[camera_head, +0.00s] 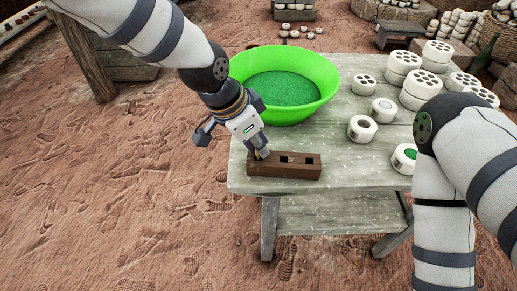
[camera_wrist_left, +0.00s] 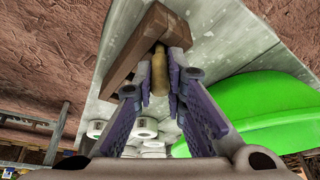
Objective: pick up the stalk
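A brown wooden block (camera_head: 298,168) with square holes lies at the table's near left edge. My left gripper (camera_head: 261,153) points down at the block's left end. In the left wrist view, a tan stalk (camera_wrist_left: 159,70) stands at the block (camera_wrist_left: 136,48), between the two fingertips of my left gripper (camera_wrist_left: 159,84). The fingertips converge on the stalk and appear to press it from both sides. The stalk's lower end is hidden. In the head view the gripper mostly covers it. My right arm is at the right; its gripper is out of view.
A green bowl (camera_head: 325,72) with green contents stands behind the block, close to my left wrist. White round pieces with holes (camera_head: 436,54), some stacked, fill the right of the table (camera_head: 350,176). The table front beside the block is clear.

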